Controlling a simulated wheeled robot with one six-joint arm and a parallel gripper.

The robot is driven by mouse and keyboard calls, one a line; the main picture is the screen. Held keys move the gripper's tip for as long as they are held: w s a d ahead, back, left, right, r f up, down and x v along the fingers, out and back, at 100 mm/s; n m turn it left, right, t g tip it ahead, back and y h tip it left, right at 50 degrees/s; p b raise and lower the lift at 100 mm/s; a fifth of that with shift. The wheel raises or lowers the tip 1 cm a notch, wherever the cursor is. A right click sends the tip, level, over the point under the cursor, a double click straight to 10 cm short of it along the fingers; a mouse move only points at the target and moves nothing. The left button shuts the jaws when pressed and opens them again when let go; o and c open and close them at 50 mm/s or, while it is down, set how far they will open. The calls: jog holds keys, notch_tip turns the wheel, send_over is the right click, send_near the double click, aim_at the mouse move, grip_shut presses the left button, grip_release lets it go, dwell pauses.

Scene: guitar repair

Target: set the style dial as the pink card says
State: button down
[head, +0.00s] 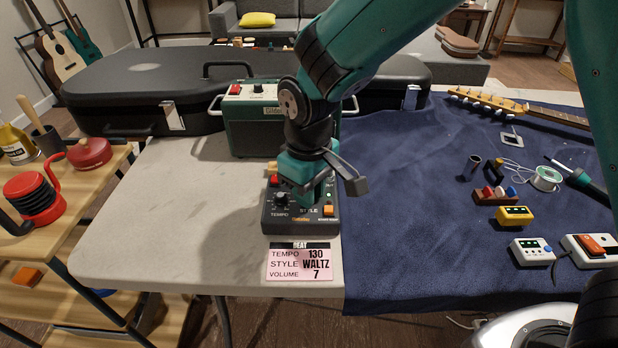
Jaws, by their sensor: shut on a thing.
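A green amplifier (250,118) stands right behind the drum machine, with a black guitar case (145,85) behind it. The blue cloth (420,210) at right bears pedals, a guitar neck and small tools. The pale tabletop (165,205) at left is clear.

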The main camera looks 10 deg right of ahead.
jog(key=m+p, duration=0.2)
jog(key=m, duration=0.1)
jog(key=shift+r+m, duration=0.15)
jog(key=shift+m, duration=0.25)
jog(key=shift+m+p, duration=1.05)
jog(key=shift+m, duration=0.75)
jog(key=c, duration=1.3)
grip_release()
jog(key=shift+c, duration=0.2)
notch_tip(320, 180, up, 17)
jog(key=p, duration=0.1)
jog(key=shift+p, duration=0.4)
